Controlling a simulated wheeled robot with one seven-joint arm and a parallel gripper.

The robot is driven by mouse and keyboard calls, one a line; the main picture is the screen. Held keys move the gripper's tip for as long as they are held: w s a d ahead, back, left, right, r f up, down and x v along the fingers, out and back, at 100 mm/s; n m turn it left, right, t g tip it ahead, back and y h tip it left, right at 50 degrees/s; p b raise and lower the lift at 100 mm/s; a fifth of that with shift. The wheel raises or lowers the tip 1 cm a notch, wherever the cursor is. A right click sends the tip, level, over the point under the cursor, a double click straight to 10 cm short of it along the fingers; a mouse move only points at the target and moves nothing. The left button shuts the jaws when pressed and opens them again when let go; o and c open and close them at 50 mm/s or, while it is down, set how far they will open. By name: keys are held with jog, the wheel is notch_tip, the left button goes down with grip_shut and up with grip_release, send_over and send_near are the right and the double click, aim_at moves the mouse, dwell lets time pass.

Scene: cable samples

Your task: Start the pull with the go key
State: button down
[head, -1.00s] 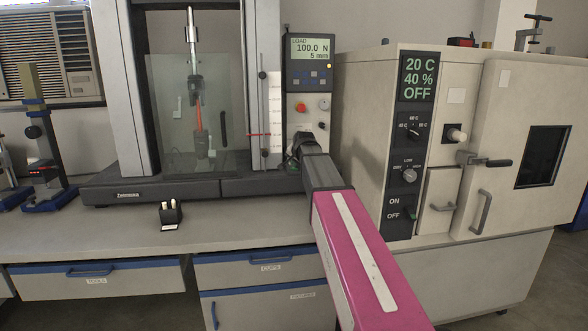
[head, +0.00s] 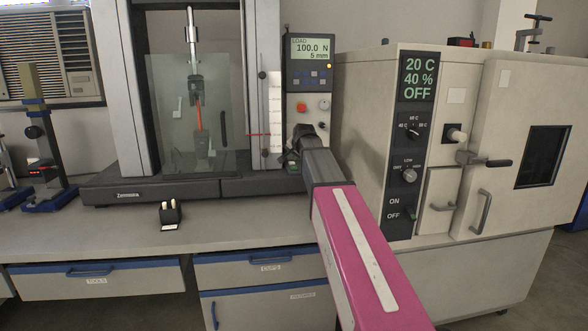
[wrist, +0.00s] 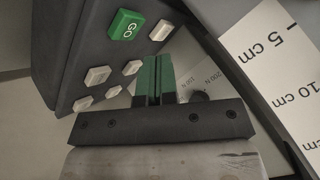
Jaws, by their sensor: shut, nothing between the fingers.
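The green GO key (wrist: 128,24) shows at the upper left of the wrist view, on a dark keypad with several pale grey keys. My gripper (wrist: 158,60) is shut and empty, its green fingertips side by side. The tips are below and right of the GO key in that view and appear apart from it. In the head view, my gripper is at the lower right front of the testing machine, largely hidden by my wrist. The machine's display (head: 312,48) reads LOAD 100.0 N, 5 mm. A reddish sample (head: 198,118) hangs upright between the machine's grips behind a clear shield.
A red button (head: 299,107) and a black knob (head: 323,107) are on the panel below the display. A white scale strip (wrist: 272,50) is close at the right of the wrist view. A climate chamber (head: 450,110) stands right of my arm. A small black holder (head: 170,214) stands on the bench.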

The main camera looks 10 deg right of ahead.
aim_at(296, 167)
jog(key=shift+r, duration=1.9)
jog(key=shift+s, duration=0.1)
dwell(0.3)
